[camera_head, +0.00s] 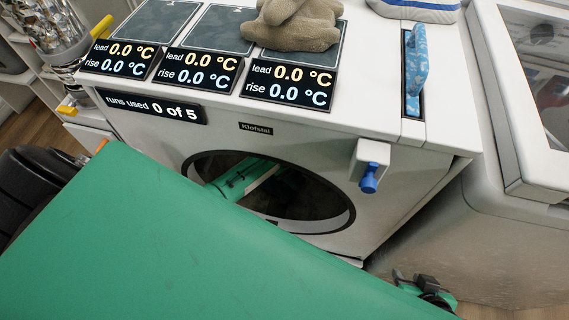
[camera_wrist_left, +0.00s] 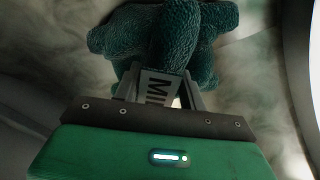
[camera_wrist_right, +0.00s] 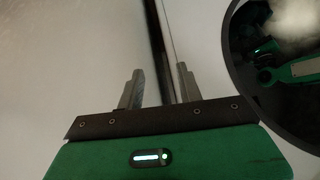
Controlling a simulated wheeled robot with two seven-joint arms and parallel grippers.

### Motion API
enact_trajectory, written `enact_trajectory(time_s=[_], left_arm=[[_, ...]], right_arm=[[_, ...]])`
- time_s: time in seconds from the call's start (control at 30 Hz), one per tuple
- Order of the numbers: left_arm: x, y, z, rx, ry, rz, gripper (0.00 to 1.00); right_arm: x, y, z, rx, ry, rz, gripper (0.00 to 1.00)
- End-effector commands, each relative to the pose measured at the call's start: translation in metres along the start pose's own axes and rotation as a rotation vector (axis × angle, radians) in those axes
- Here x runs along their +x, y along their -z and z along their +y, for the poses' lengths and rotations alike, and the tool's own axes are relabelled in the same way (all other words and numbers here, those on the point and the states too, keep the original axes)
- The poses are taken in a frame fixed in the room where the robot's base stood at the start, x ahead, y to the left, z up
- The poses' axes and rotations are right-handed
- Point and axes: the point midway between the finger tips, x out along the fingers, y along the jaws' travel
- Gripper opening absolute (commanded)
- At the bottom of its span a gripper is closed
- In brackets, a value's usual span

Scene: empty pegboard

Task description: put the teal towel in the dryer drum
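The teal towel (camera_wrist_left: 165,38) is a bunched, lumpy bundle inside the dryer drum, at the fingertips of my left gripper (camera_wrist_left: 161,72). These fingers stand apart; I cannot tell whether they clamp the towel or only reach it. In the head view my left arm enters the round drum opening (camera_head: 310,205), and the towel is hidden. The white dryer (camera_head: 400,155) has its opening facing front. My right gripper (camera_wrist_right: 159,80) is open and empty, near a pale panel left of a dark round opening.
A beige towel-like bundle (camera_head: 300,28) lies on a dark pad on the dryer top, behind temperature displays (camera_head: 290,82). A blue handle (camera_head: 415,58) and blue knob (camera_head: 369,178) stick out at right. Another white appliance (camera_head: 500,220) stands right. My green arm covers the foreground.

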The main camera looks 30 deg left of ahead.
Motion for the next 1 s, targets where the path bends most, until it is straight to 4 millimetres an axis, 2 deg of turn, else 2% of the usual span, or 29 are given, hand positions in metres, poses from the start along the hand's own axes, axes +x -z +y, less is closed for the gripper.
enact_trajectory(time_s=[0.03,0.1,0.47,0.57,0.67,0.93,1.0], left_arm=[[0.0,0.0,0.0,0.0,0.0,0.0,0.52],[0.0,0.0,0.0,0.0,0.0,0.0,0.61],[-0.006,0.002,0.001,0.001,-0.003,0.002,0.61],[-0.017,0.003,0.001,0.0,-0.002,0.002,0.61],[-0.032,0.002,0.001,0.0,-0.002,0.0,0.61],[-0.078,0.002,0.001,0.0,-0.003,0.0,0.61],[-0.095,0.002,0.002,0.0,-0.004,-0.001,0.61]], right_arm=[[0.0,0.0,0.0,0.0,0.0,0.0,0.36],[0.0,0.0,0.0,0.0,0.0,0.0,0.36],[0.0,0.0,0.0,0.0,0.0,0.0,0.36],[-0.001,0.001,0.0,0.0,0.001,0.002,0.36],[-0.01,-0.004,0.009,0.003,-0.022,-0.067,0.36],[-0.038,-0.019,0.029,0.03,-0.078,-0.247,0.36],[-0.036,-0.023,0.031,0.034,-0.084,-0.277,0.36]])
